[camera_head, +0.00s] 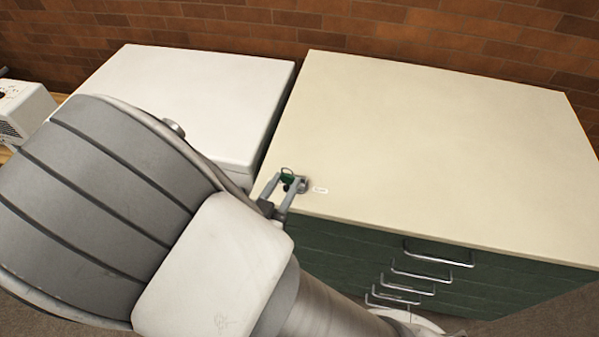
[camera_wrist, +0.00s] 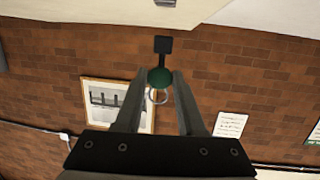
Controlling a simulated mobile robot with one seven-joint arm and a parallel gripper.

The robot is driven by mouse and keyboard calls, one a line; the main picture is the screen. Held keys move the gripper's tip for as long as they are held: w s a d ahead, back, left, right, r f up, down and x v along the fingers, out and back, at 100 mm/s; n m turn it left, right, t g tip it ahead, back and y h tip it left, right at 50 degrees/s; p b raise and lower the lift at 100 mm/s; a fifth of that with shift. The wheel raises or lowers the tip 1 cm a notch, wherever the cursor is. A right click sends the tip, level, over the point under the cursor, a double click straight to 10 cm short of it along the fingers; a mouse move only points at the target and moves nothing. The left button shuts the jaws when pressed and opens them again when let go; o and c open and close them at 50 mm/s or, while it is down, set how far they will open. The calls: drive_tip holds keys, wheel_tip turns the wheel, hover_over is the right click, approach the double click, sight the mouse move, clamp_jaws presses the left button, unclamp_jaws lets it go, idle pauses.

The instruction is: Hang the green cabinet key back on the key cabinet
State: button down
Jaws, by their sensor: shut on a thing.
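My gripper (camera_head: 287,190) is over the front left corner of the cream-topped cabinet in the head view. Its two fingers are closed on the green cabinet key (camera_head: 288,178), whose green part and thin ring show there. In the wrist view the key's green round part (camera_wrist: 160,77) sits between the fingertips, with the ring on the near side and a dark stem and square end beyond. Whether the key touches the cabinet top cannot be told. No key cabinet can be made out in either view.
The brick wall (camera_wrist: 220,70) bears a framed picture (camera_wrist: 105,100) and a paper sheet (camera_wrist: 229,125).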

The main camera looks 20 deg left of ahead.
sight(287, 180)
drive_tip(key=shift+s+r+p, duration=0.3)
drive_tip(key=shift+s, duration=0.75)
drive_tip(key=shift+s+r+p, duration=0.25)
drive_tip(key=shift+s+p, duration=0.05)
drive_tip(key=shift+s, duration=0.7)
drive_tip(key=shift+w, duration=0.1)
